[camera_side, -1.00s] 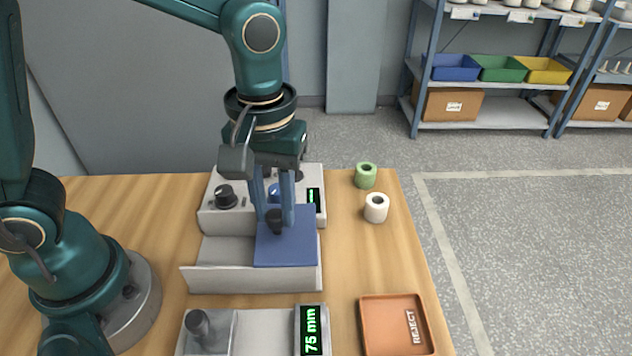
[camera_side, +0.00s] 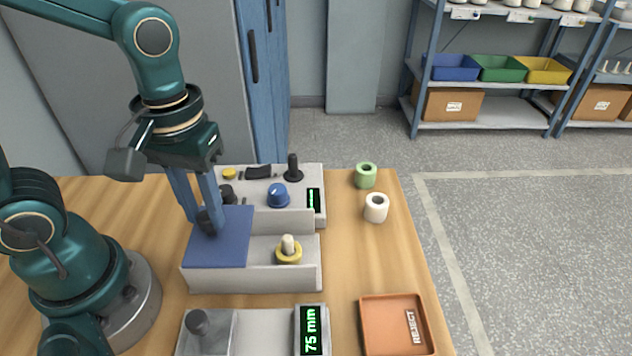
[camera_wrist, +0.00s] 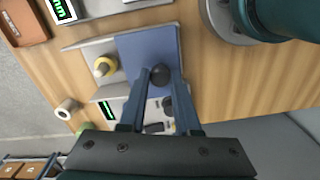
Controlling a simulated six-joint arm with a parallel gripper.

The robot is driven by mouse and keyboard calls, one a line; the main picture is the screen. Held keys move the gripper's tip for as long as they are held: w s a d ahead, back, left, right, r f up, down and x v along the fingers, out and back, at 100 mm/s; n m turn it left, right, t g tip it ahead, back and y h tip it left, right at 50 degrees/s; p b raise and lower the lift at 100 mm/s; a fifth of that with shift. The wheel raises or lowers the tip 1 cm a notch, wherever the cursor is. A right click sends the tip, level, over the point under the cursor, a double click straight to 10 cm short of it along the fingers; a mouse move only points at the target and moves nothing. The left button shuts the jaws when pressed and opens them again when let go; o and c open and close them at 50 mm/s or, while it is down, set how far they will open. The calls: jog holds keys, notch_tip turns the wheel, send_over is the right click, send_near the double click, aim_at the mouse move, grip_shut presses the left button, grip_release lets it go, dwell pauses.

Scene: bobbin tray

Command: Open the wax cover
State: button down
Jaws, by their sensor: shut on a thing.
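The wax cover (camera_side: 218,250) is a flat blue plate with a dark knob (camera_side: 207,221), lying over the left part of a light grey open-fronted box (camera_side: 250,279). My gripper (camera_side: 206,217) is shut on the knob, with its blue fingers on either side. In the wrist view the cover (camera_wrist: 148,45) and the knob (camera_wrist: 160,74) show between my fingertips (camera_wrist: 152,76). The right part of the box is uncovered and holds a yellow ring with a pale peg (camera_side: 288,250). What lies beneath the cover is hidden.
A control panel with a blue dial (camera_side: 278,195) and black levers stands behind the box. A green bobbin (camera_side: 366,175) and a white bobbin (camera_side: 376,207) stand to the right. An orange reject tray (camera_side: 395,324) and a 75 mm gauge (camera_side: 311,331) are in front.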

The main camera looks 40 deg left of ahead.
aim_at(205, 214)
jog(key=shift+w, duration=0.1)
jog(key=c, duration=0.6)
grip_release()
jog(key=shift+r, duration=2.6)
